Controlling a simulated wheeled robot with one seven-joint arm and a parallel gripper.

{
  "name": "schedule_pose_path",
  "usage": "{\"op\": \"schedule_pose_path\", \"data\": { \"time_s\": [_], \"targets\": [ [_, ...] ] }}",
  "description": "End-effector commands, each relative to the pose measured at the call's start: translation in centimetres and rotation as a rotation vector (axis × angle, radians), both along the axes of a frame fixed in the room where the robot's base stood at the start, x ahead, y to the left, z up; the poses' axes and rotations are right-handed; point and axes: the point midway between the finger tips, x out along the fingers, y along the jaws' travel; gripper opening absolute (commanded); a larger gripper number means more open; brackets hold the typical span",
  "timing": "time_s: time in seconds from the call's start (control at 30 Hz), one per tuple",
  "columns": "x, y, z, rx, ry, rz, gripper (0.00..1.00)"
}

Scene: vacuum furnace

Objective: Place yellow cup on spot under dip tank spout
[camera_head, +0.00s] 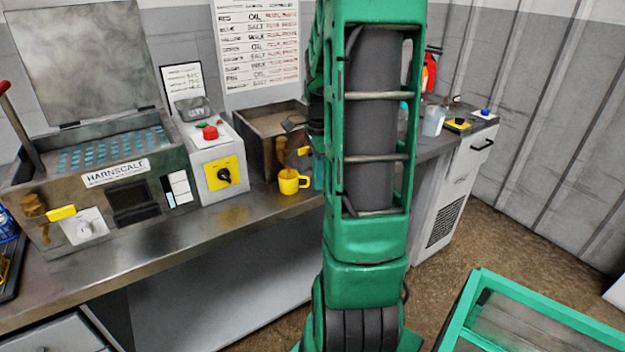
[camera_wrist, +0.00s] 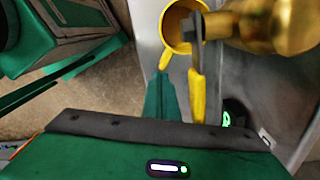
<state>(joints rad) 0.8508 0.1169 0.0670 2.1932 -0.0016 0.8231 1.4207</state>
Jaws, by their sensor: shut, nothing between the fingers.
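The yellow cup (camera_head: 295,187) stands upright on the steel bench at the foot of the dip tank (camera_head: 254,153), just below its brass spout (camera_head: 303,158). In the wrist view the cup (camera_wrist: 168,30) shows from above, its opening partly under the brass spout (camera_wrist: 265,25) and a grey piece. A long yellow lever (camera_wrist: 197,95) hangs beside the spout. My gripper (camera_wrist: 162,88) is shut and empty, its green fingers close to the cup's handle. Whether they touch it I cannot tell. My arm hides most of the gripper in the head view.
The control box (camera_head: 212,155) with a red button stands left of the tank, beside the Harnscale bath (camera_head: 110,170). The front strip of bench (camera_head: 150,245) is clear. A green-framed cart (camera_head: 540,325) stands at lower right.

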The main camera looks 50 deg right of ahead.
Motion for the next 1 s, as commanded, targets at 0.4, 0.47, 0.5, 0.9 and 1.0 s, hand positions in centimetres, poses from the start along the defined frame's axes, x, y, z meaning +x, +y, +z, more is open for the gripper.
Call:
{"op": "schedule_pose_path", "data": {
  "time_s": [0.4, 0.47, 0.5, 0.9, 1.0],
  "targets": [
    [-0.9, -2.0, 5.6, -0.005, -0.003, 0.007, 0.0],
    [-0.9, -2.0, 6.7, -0.003, -0.001, 0.006, 0.0],
    [-0.9, -2.0, 7.4, -0.004, -0.002, 0.006, 0.0],
    [-0.9, -1.9, 10.0, -0.001, 0.001, 0.006, 0.0],
    [-0.9, -1.9, 10.0, -0.001, 0.001, 0.006, 0.0]
  ]
}}
